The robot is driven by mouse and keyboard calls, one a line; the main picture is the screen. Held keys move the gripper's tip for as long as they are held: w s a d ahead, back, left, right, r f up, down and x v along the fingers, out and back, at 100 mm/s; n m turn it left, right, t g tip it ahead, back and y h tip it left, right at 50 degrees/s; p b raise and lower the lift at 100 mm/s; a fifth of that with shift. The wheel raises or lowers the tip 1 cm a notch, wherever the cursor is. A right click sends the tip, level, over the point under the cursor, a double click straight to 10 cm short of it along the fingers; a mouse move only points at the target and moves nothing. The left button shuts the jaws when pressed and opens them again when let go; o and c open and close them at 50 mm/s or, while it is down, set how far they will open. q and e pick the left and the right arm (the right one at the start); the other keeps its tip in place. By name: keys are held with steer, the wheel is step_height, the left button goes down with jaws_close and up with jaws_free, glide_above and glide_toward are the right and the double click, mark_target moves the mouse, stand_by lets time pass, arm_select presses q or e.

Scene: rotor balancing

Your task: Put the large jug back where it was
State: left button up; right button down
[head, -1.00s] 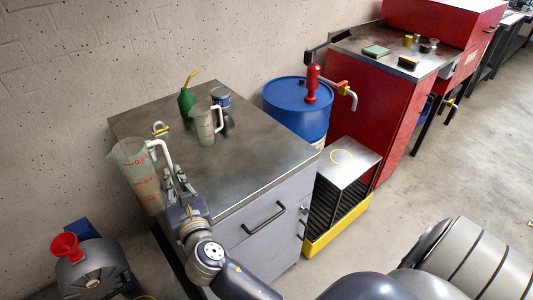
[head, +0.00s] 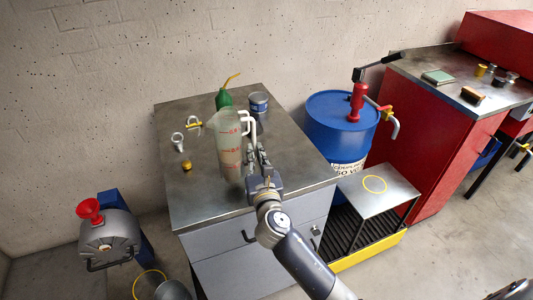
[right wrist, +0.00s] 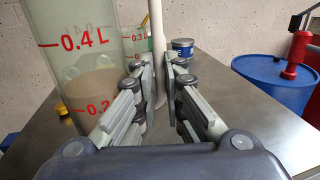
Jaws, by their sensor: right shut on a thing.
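The large jug (head: 229,150) is clear with red marks and a white handle. It is upright over the middle of the metal bench top (head: 200,204); I cannot tell whether its base touches. A brownish content shows low in it in the right wrist view (right wrist: 88,92). My right gripper (head: 258,158) is shut on its handle (right wrist: 157,45), coming from the front right. The small jug stands behind, mostly hidden by the large one; part of it shows in the right wrist view (right wrist: 136,42). My left gripper is not in view.
A green oil can (head: 223,99) and a blue-grey tin (head: 259,104) stand at the back. Small metal and yellow fittings (head: 178,139) lie left. A blue drum (head: 341,124) with a red pump (head: 357,100) stands right, beside a low stand (head: 388,198) with a yellow ring. The bench's front is clear.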

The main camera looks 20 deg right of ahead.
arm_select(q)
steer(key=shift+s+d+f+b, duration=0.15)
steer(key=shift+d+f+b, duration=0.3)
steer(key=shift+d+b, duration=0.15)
arm_select(e)
steer(key=shift+w+d+f, duration=0.95)
steer(key=shift+d+f, duration=0.05)
steer(key=shift+d, duration=0.2)
steer(key=shift+w+d+f, duration=0.95)
steer(key=shift+d, duration=0.2)
steer(key=shift+f, duration=0.1)
steer(key=c, duration=1.7)
jaws_free()
steer(key=shift+s+f, duration=0.1)
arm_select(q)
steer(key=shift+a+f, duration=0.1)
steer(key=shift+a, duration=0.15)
